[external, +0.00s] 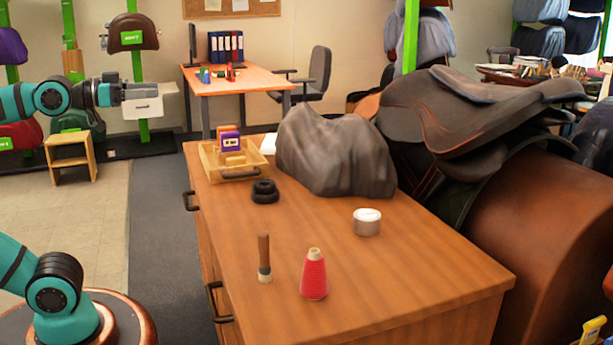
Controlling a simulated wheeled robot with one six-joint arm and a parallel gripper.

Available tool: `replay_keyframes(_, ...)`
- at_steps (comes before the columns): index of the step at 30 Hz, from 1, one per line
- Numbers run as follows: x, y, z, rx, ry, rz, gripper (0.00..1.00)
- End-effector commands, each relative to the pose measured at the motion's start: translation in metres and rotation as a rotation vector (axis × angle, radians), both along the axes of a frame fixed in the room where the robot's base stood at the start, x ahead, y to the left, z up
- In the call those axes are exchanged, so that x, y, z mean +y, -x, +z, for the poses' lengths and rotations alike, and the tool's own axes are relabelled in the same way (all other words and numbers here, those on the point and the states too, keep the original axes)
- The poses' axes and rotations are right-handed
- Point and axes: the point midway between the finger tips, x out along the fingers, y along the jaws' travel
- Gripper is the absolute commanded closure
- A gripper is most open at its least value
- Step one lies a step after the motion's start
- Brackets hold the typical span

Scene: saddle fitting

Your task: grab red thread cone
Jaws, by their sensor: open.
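The red thread cone (314,276) stands upright on the front part of the wooden cabinet top (400,285). Its tip is tan. My gripper (150,92) is at the upper left, raised and pointing right, well apart from the cone and to the left of the cabinet. It is open, and I see nothing between its jaws. The cone is fully in view.
A wooden-handled brush (264,259) stands just left of the cone. A round tin (367,222), black rings (265,191), a wooden tray (212,176) and a grey draped lump (337,155) are farther back. A saddle (465,115) stands at right. The cabinet's front right is clear.

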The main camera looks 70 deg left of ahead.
Motion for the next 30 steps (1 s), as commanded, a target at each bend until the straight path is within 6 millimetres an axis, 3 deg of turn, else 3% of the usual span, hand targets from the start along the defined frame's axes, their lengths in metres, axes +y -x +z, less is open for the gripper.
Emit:
replay_keyframes(6, -0.001, -0.003, 0.001, 0.008, 0.004, -0.003, 0.33)
replay_keyframes(10, -0.007, -0.018, 0.002, 0.062, 0.026, -0.021, 0.33)
replay_keyframes(20, -0.049, -0.092, 0.003, 0.339, 0.131, -0.087, 0.33)
replay_keyframes(30, -0.108, -0.160, -0.010, 0.641, 0.209, -0.112, 0.33)
